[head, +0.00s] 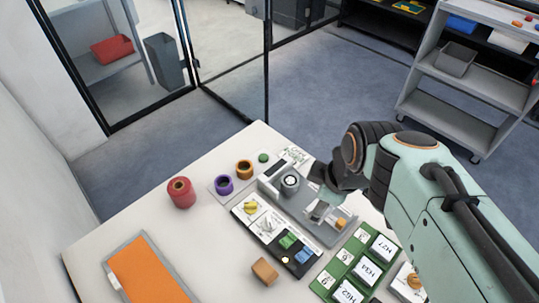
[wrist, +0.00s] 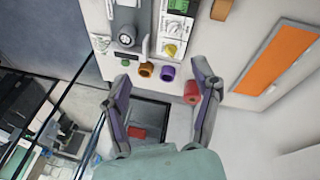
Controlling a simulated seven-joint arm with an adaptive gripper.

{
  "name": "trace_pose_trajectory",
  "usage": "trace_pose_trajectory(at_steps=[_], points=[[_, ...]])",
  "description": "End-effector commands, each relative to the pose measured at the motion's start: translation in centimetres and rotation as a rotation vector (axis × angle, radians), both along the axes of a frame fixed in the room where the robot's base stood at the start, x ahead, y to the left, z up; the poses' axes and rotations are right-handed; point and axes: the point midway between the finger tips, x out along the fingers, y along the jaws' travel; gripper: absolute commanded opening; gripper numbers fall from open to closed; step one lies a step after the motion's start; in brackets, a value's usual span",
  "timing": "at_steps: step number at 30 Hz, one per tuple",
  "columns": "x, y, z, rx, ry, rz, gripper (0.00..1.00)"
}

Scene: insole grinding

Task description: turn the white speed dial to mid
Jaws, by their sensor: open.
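The white dial (head: 267,223) sits on a white card on the dark control panel, next to a yellow dial (head: 250,207). In the wrist view the white dial (wrist: 174,28) is near the top, above the yellow dial (wrist: 170,50). Its pointer setting is too small to read. My gripper (head: 325,181) is over the grey machine, to the right of and above the panel, apart from the dial. In the wrist view my gripper (wrist: 163,82) has its two fingers wide apart with nothing between them.
The grey machine (head: 328,234) with a round grey part (head: 290,182) stands beside the panel. Purple (head: 224,185) and orange (head: 244,169) rings and a red roll (head: 181,192) stand on the table's far side. An orange mat (head: 147,270) lies left, green trays (head: 352,262) right.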

Motion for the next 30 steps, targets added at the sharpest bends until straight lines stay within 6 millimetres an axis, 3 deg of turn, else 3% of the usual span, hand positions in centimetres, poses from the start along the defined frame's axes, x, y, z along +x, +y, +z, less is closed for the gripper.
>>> trace_pose_trajectory(at_steps=[3, 6, 9, 15, 19, 30], points=[[5.1, 1.4, -2.0, -0.078, -0.016, 0.257, 0.63], [8.7, 3.1, -5.2, -0.135, 0.002, 0.442, 0.63], [10.7, 4.9, -9.5, -0.166, 0.061, 0.547, 0.63], [9.6, 7.2, -16.7, -0.185, 0.226, 0.628, 0.63], [8.6, 7.8, -18.7, -0.19, 0.275, 0.657, 0.63], [8.5, 8.0, -23.8, -0.189, 0.273, 0.66, 0.63]])
